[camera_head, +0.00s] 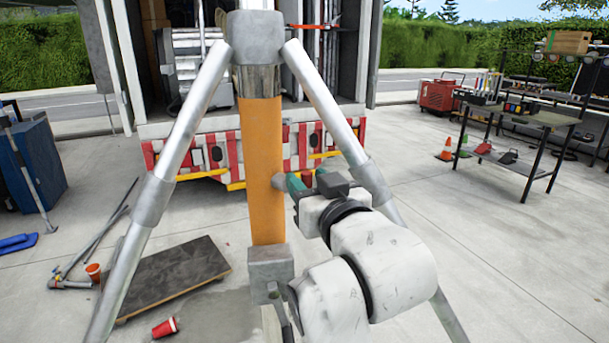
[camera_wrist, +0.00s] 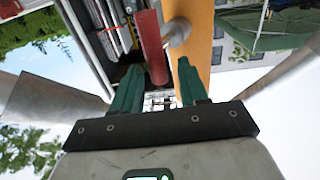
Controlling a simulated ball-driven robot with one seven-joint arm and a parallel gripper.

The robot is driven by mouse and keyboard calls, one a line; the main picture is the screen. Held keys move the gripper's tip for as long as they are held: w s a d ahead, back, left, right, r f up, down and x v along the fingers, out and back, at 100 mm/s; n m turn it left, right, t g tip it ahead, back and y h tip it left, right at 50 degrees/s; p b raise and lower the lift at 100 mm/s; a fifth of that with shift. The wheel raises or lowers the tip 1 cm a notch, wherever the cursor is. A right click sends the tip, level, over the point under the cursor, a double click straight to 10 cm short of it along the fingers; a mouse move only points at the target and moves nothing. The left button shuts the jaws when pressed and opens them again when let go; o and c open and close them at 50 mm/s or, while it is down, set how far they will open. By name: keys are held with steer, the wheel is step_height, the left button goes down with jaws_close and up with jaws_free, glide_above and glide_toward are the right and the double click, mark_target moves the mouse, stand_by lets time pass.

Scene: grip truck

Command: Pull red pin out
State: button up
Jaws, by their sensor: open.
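The red pin (camera_wrist: 151,45) is a plain red cylinder in the wrist view, beside the orange column (camera_wrist: 202,35) and a grey metal stub (camera_wrist: 178,31). Its near end shows between the two green fingertips of my gripper (camera_wrist: 158,64), with gaps on both sides. In the head view a small part of the red pin (camera_head: 307,178) shows just right of the orange column (camera_head: 262,170). My gripper (camera_head: 305,186) is there, open, at the column's right side. How the pin is seated is hidden.
Metal tripod legs (camera_head: 190,125) slope down on both sides of the column, the right leg (camera_head: 330,105) close to my arm. A truck (camera_head: 215,155) with a striped bumper stands behind. A dark board (camera_head: 175,275) and red cup (camera_head: 165,327) lie on the floor.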

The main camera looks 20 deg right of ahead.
steer(key=shift+w+d, duration=0.1)
steer(key=shift+w, duration=0.85)
jaws_close()
